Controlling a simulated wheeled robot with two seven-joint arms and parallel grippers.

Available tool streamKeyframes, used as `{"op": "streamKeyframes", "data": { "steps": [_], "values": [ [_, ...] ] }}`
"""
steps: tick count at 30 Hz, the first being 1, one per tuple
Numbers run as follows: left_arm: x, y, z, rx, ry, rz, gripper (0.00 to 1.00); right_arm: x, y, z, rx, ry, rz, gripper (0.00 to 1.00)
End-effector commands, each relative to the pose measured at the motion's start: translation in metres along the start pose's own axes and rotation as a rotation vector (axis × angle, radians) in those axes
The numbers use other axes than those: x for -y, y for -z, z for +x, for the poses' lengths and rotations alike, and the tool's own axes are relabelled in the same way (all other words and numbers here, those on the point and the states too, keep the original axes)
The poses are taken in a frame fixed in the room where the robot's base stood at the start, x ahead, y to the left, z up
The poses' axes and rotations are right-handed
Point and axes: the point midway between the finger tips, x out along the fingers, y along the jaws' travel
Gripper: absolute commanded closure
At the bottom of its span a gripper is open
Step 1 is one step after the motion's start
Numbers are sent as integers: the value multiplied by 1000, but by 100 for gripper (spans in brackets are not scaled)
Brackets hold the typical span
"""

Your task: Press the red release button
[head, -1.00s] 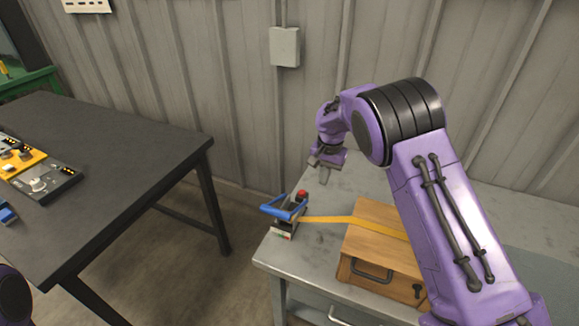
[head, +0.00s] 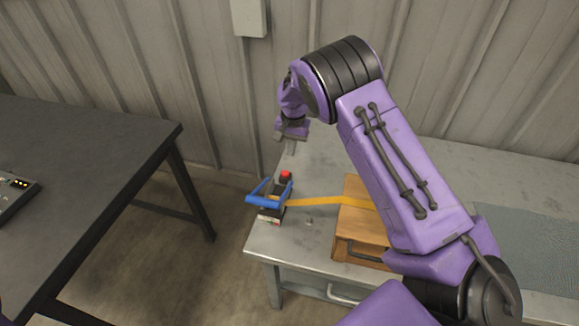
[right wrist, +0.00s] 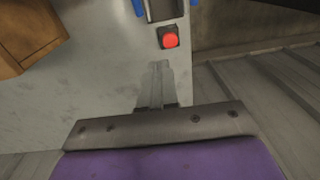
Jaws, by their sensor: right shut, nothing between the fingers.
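The red release button (head: 286,175) sits on top of a small dark device with a blue handle (head: 268,193), near the left edge of the grey metal table. In the right wrist view the red button (right wrist: 170,40) is just beyond my fingertips, at the dark body's near end. My right gripper (head: 291,146) is above and behind the button in the head view, pointing down, apart from it. In the right wrist view its fingers (right wrist: 159,68) are together and empty. My left gripper is not in view.
A yellow strap (head: 330,200) runs from the device to a wooden box (head: 358,222) on the grey table (head: 300,255). A dark table (head: 85,165) stands at the left across a floor gap. The corrugated wall (head: 190,60) is close behind.

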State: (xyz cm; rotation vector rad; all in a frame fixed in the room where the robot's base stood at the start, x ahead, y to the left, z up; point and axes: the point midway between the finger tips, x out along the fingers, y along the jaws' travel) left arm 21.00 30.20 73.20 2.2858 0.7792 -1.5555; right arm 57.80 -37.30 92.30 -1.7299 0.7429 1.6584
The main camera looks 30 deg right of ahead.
Motion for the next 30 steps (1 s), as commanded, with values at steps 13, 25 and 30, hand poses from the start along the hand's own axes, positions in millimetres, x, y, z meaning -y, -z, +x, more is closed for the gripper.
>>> {"op": "streamKeyframes", "data": {
  "steps": [13,25,30],
  "values": [
    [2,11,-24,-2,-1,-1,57,2,2,88,2,-5,-1,100],
    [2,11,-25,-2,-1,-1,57,2,2,100,2,-3,-1,100],
    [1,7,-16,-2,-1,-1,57,2,2,110,3,-3,0,100]
  ]
}}
